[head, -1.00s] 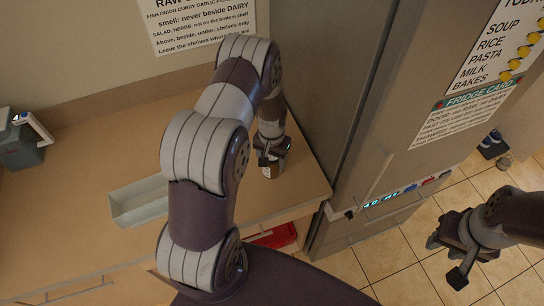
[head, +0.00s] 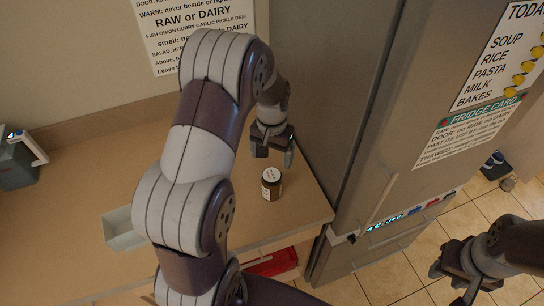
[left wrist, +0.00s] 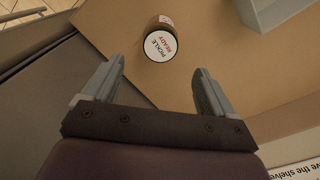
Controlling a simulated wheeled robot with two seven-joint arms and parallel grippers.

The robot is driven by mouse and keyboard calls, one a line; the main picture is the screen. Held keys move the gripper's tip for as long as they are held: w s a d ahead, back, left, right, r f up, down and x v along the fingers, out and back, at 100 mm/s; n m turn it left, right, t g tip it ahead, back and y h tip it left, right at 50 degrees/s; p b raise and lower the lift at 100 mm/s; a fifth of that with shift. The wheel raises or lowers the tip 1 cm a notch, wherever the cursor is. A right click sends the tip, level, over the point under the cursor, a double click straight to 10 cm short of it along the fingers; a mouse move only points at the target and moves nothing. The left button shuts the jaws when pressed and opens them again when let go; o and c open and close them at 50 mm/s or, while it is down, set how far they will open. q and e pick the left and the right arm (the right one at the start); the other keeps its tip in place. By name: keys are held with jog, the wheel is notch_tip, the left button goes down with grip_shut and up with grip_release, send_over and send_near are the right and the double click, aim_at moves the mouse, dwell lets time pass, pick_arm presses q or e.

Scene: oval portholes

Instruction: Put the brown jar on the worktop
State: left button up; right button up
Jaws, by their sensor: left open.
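The brown jar (head: 271,184) stands upright on the worktop (head: 235,200), near its right end beside the fridge. Its white lid reads "PICKLE READY" in the left wrist view, where the jar (left wrist: 161,42) is beyond the fingertips. My left gripper (head: 272,150) is above and behind the jar in the head view, apart from it. In the left wrist view the left gripper (left wrist: 158,78) is open with nothing between its fingers. My right gripper (head: 461,282) is at the lower right, over the floor, with its fingers apart and empty.
The tall grey fridge (head: 330,90) borders the worktop's right end. A pale open tray (head: 122,230) sits on the worktop, partly behind my left arm. A grey container (head: 15,160) stands at the far left. A red object (head: 273,263) shows below the worktop edge.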

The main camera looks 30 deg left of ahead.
pick_arm(q)
jog(key=s+d+r, duration=0.2)
jog(key=s+d, duration=0.2)
jog(key=s, duration=0.2)
jog(key=s+d+r+m+t, duration=0.1)
jog(key=s+d+r, duration=0.2)
jog(key=s, duration=0.4)
jog(key=shift+d+r, duration=0.35)
jog(key=shift+d, duration=0.45)
jog(key=shift+s, duration=0.2)
jog(key=shift+w, duration=0.15)
jog(key=shift+c, duration=0.3)
